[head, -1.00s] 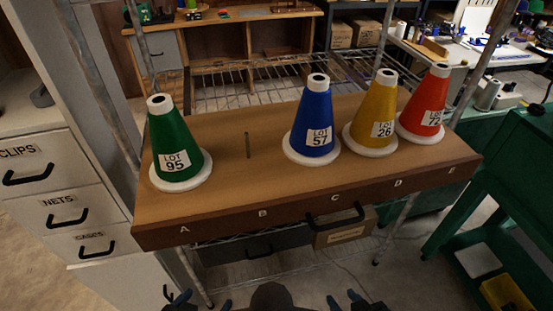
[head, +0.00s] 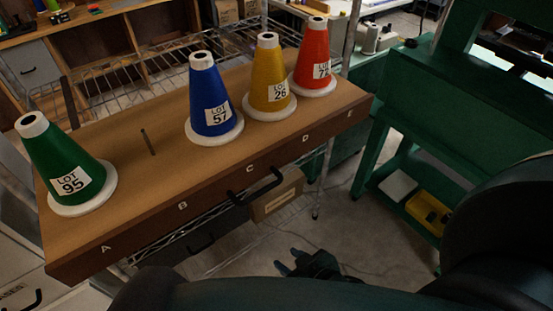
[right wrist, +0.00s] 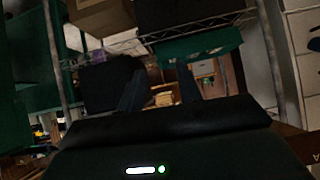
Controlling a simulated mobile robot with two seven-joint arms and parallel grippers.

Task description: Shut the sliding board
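The sliding board (head: 160,170) is a brown wooden shelf with letters along its front edge and a black bar handle (head: 262,190) near C. It bears a green cone (head: 62,160), a blue cone (head: 209,97), a yellow cone (head: 268,75) and a red cone (head: 313,58), all upright on white bases. A narrow slot shows between green and blue. My right gripper (head: 285,262) is below and in front of the handle, apart from it, fingers spread and empty. The right wrist view shows its spread fingers (right wrist: 160,88). My left gripper is out of view.
A wire rack (head: 205,225) carries a cardboard box (head: 277,195) under the board. A green bench (head: 400,140) with a yellow bin (head: 428,212) stands at the right. Grey drawers are at the lower left. Bare floor shows between rack and bench.

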